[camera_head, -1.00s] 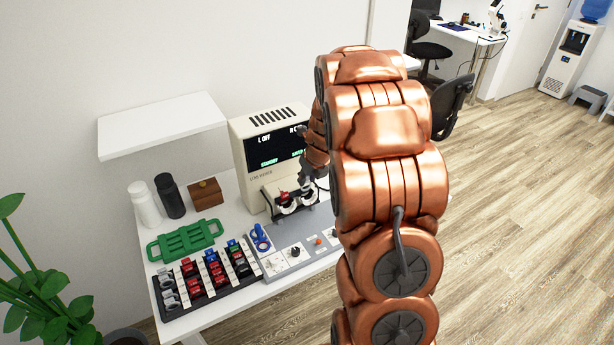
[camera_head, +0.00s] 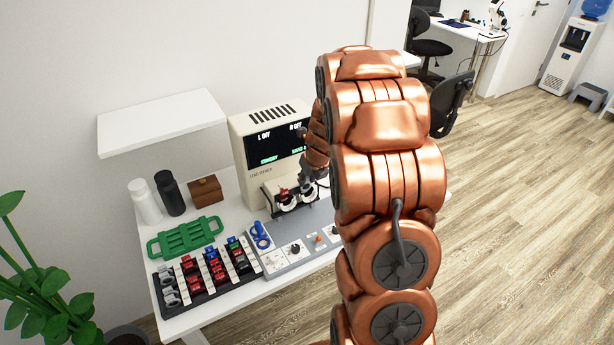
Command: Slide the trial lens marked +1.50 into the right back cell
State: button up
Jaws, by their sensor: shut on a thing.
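The lens meter (camera_head: 262,168) is a cream box with a dark screen reading L OFF and R OFF. Its two-cell lens holder (camera_head: 287,205) has round white-and-black cells at its front, with a red-tabbed piece at the left one. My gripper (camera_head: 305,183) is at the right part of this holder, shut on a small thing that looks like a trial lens. Its fingers and my arm hide most of it, and no marking is readable. Whether it is inside a cell, I cannot tell. A black lens rack (camera_head: 200,299) with red, blue, green and grey tabbed lenses lies at front left.
A green tray (camera_head: 184,238), a white bottle (camera_head: 145,203), a dark bottle (camera_head: 170,195) and a wooden box (camera_head: 205,191) stand left. A grey control panel (camera_head: 275,262) with knobs lies before the meter. A white shelf (camera_head: 163,123) overhangs the back left.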

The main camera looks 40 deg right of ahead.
jog(key=shift+f, duration=0.9)
jog(key=o, duration=0.9)
jog(key=shift+v, duration=6)
